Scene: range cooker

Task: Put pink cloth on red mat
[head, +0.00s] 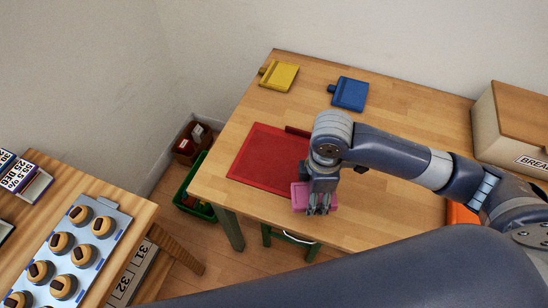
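The red mat (263,160) lies flat near the front left of the wooden table. The pink cloth (298,197) is at the mat's front right corner, mostly covered by my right gripper (319,211). Pink shows on both sides of the fingers. Whether the cloth rests on the mat, on the table or is held above them I cannot tell. My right gripper points down at the cloth, its fingers seen from above and behind. Whether they are closed on it is unclear. My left gripper is not in view.
A yellow item (280,76) and a blue item (350,94) lie at the table's back. A bread box (510,130) stands at the right, with something orange (460,214) near it. A side table with a blue tray (108,215) is at left. The table's back middle is clear.

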